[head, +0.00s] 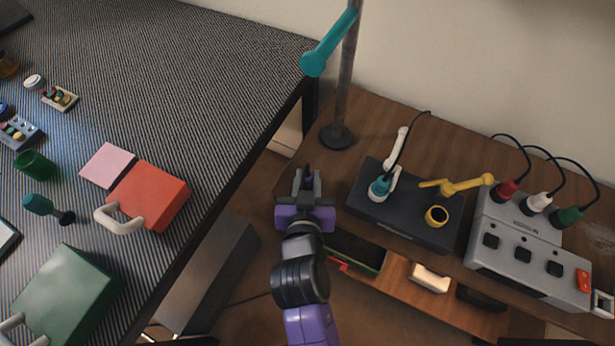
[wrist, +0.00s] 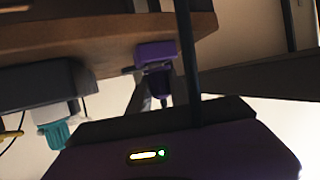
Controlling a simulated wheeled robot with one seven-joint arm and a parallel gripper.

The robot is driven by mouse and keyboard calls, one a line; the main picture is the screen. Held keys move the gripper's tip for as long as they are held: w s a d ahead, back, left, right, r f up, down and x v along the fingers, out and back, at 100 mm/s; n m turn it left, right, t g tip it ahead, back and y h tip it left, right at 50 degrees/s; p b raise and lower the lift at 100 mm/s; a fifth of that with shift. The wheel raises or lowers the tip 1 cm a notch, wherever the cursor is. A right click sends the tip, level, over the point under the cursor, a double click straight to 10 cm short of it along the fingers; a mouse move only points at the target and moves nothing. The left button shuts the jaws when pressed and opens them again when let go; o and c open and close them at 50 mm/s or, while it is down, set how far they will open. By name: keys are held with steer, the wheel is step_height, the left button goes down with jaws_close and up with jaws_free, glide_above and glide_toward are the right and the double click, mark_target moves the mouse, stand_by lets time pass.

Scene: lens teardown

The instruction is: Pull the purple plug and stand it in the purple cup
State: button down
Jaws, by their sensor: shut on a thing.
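My gripper (head: 306,187) is at the left end of the wooden bench, beside the dark station. It is shut on the purple plug (head: 309,181), a small purple body with a dark end, mostly hidden between the fingers. In the wrist view the purple plug (wrist: 156,52) has a blocky body that narrows toward my palm. It appears close to the wooden edge; I cannot tell whether it is still seated in anything. I cannot make out a purple cup in either view.
A grey power strip (head: 527,255) with red, white and green plugs stands right. A pole (head: 341,100) with a teal arm rises behind my gripper. An open drawer (head: 357,251) lies in front.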

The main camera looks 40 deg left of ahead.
steer(key=shift+f, duration=0.15)
steer(key=c, duration=1.1)
jaws_free()
steer(key=p+v, duration=0.1)
steer(key=v, duration=0.6)
steer(key=shift+s+d, duration=0.25)
steer(key=shift+s, duration=0.05)
